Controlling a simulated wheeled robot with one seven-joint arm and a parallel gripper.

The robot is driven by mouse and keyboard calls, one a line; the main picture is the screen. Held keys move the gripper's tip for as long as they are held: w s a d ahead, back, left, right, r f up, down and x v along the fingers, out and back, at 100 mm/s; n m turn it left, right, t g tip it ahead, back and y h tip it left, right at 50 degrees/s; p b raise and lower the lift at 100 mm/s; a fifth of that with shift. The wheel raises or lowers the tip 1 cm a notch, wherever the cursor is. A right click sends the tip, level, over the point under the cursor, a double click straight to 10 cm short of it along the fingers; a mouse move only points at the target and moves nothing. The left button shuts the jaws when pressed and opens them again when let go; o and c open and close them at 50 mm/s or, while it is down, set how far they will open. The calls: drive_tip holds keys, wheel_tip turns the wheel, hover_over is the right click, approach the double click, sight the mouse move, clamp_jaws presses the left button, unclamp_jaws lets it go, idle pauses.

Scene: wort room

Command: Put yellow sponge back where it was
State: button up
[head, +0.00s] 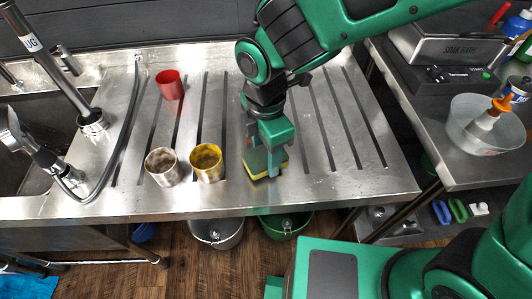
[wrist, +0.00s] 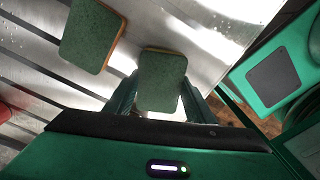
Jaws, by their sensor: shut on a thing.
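My gripper (head: 268,158) is shut on the yellow sponge (head: 271,174), low over the steel drainboard near its front edge. Its yellow side and dark green top show in the head view. In the wrist view the held sponge (wrist: 162,82) shows its green face between the fingers (wrist: 160,95). I cannot tell whether it touches the steel. A second green-topped sponge (wrist: 91,36) with an orange edge lies apart from it on the drainboard in the wrist view. In the head view my arm seems to hide that sponge.
On the slotted drainboard (head: 325,185) stand a yellow cup (head: 207,163), a whitish cup (head: 164,167) and a red cup (head: 170,85), left of my gripper. The sink (head: 30,150) and taps are at far left. A side table (head: 455,165) with a bowl (head: 485,125) stands right.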

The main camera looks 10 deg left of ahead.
sight(266, 155)
drive_tip(key=shift+f, duration=0.65)
drive_tip(key=shift+f, duration=0.1)
drive_tip(key=o, duration=1.1)
wheel_tip(266, 155, up, 12)
